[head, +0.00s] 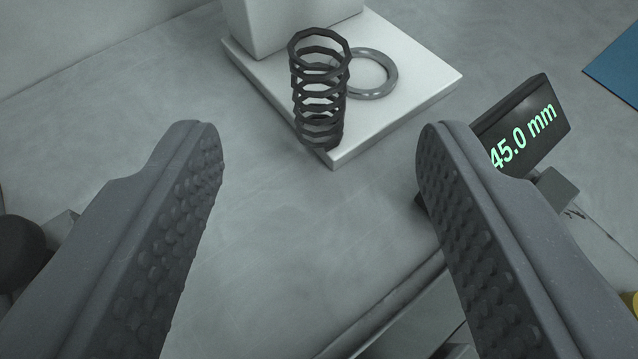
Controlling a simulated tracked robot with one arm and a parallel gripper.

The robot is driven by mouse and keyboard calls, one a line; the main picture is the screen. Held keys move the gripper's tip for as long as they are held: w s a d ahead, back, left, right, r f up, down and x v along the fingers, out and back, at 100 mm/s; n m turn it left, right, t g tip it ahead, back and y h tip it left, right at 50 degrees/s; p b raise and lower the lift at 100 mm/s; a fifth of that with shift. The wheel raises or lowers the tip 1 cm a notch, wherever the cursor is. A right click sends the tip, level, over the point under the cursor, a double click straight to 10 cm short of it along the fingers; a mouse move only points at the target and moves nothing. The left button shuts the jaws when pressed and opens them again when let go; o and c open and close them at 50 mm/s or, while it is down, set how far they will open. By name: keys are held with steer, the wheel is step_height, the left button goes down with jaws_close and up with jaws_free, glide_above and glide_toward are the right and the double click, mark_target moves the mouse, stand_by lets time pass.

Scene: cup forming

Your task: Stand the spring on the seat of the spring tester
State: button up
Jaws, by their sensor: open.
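The spring (320,92) is a dark open coil. It looks upright at the front corner of the tester's white base plate (420,80), and its foot overlaps the plate's edge. I cannot tell whether it stands on the plate or just in front of it. The seat (378,90), a grey metal ring on the plate, is partly hidden behind the spring's right side. My gripper (318,135) is open and empty, its two studded fingers wide apart. The spring is centred between the fingertips and beyond them, touching neither finger.
The tester's white column (285,20) rises at the back of the plate. A display (525,125) reading 45.0 mm is partly hidden behind my right finger. A blue sheet (618,68) lies at the right edge. The grey surface left of the plate is clear.

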steer(key=shift+s, duration=0.25)
